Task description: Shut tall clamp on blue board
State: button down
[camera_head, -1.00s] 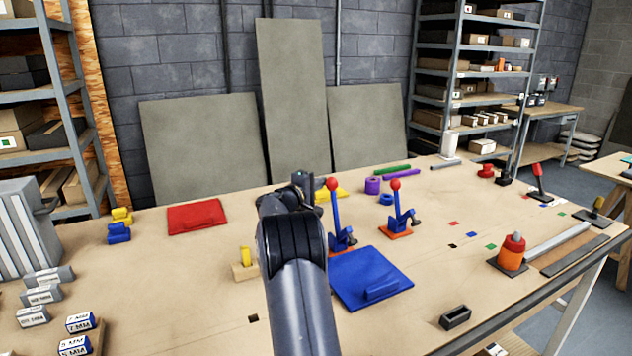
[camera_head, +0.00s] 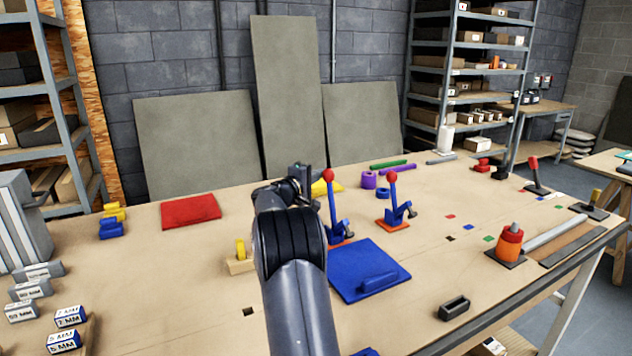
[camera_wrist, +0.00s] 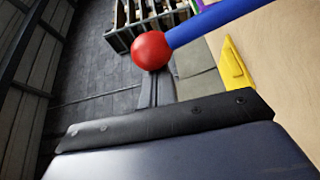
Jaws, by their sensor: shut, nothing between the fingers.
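The blue board (camera_head: 352,268) lies flat on the bench, with a raised blue block on it. The right one (camera_head: 394,205) is also upright. My gripper (camera_head: 300,172) is shut and empty, just left of the left clamp's red knob (camera_head: 328,175) in the head view; their depth gap is unclear. In the wrist view a red knob (camera_wrist: 152,50) on a blue lever shows beyond my gripper's dark body; the fingertips are not clear.
A red board (camera_head: 190,211) and a yellow board (camera_head: 326,186) lie farther back. A yellow clip on a wooden block (camera_head: 240,262) is left of my arm.

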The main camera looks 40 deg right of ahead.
aim_at(324, 177)
jog(key=shift+s+f+b, duration=0.1)
jog(key=shift+s+b, duration=0.1)
jog(key=shift+b, duration=0.3)
jog(key=s+m+b, duration=0.1)
jog(key=b, duration=0.3)
jog(key=s+h+b, duration=0.1)
jog(key=b, duration=0.3)
jog(key=shift+s+a+m, duration=0.25)
jog(key=shift+a+m, duration=0.15)
jog(key=s+m+b, duration=0.1)
jog(key=b, duration=0.2)
jog(key=s+b, duration=0.1)
jog(key=b, duration=0.2)
jog(key=s+a+r+m+h+b, duration=0.1)
jog(key=b, duration=0.3)
jog(key=shift+s+a+m, duration=0.1)
jog(key=shift+s+m, duration=0.2)
jog(key=shift+s, duration=0.05)
jog(key=shift+s+a+r+m+b, duration=0.1)
jog(key=shift+s+r+m+b, duration=0.2)
jog(key=shift+b, duration=0.45)
jog(key=shift+s, duration=0.1)
jog(key=shift+a+f, duration=0.1)
